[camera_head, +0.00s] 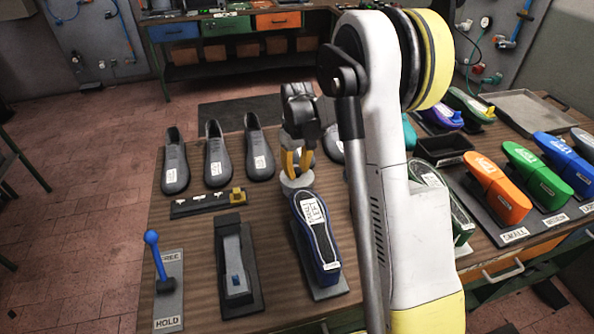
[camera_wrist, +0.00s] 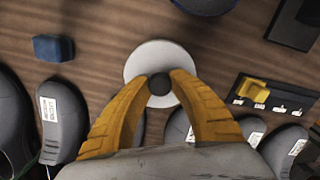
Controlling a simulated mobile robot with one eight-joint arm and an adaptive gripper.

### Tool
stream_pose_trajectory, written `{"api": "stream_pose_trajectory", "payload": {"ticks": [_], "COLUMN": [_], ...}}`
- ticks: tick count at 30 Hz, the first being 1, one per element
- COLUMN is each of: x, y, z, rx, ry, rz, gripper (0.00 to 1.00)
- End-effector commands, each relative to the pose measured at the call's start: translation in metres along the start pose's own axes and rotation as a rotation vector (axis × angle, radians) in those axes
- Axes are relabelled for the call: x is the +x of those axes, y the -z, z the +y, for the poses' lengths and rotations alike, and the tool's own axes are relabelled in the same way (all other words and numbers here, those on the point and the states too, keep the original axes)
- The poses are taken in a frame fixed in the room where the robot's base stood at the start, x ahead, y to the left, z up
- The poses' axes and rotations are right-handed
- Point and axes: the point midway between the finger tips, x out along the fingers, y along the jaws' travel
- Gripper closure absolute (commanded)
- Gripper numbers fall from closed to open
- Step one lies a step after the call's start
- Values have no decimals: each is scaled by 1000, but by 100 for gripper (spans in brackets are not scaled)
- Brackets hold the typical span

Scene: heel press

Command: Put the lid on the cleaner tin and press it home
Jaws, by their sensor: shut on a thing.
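My gripper (camera_head: 297,172) points down over the middle of the bench, its yellow fingers closed on a small dark knob. In the wrist view the gripper (camera_wrist: 159,85) pinches that knob at the centre of a pale round lid (camera_wrist: 147,58). The lid (camera_head: 296,182) also shows in the head view as a pale disc at the fingertips, just behind the blue shoe form. The lid and fingers hide what is underneath, so I cannot tell whether the lid touches a tin.
A blue shoe form (camera_head: 318,234) stands close in front. Several grey shoe forms (camera_head: 214,160) stand behind. A strip with a yellow piece (camera_head: 238,196) and a grey block (camera_head: 234,262) lie left, beside a blue-knobbed lever (camera_head: 152,238). A blue block (camera_wrist: 53,48) shows in the wrist view.

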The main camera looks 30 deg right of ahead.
Motion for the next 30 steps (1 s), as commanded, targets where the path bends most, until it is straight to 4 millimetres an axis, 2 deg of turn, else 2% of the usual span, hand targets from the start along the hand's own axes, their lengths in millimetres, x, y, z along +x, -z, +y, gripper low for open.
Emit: {"api": "stream_pose_trajectory", "payload": {"ticks": [30], "x": [11], "y": [0], "z": [0], "rx": [0], "ry": [0], "rz": [0], "gripper": [92]}}
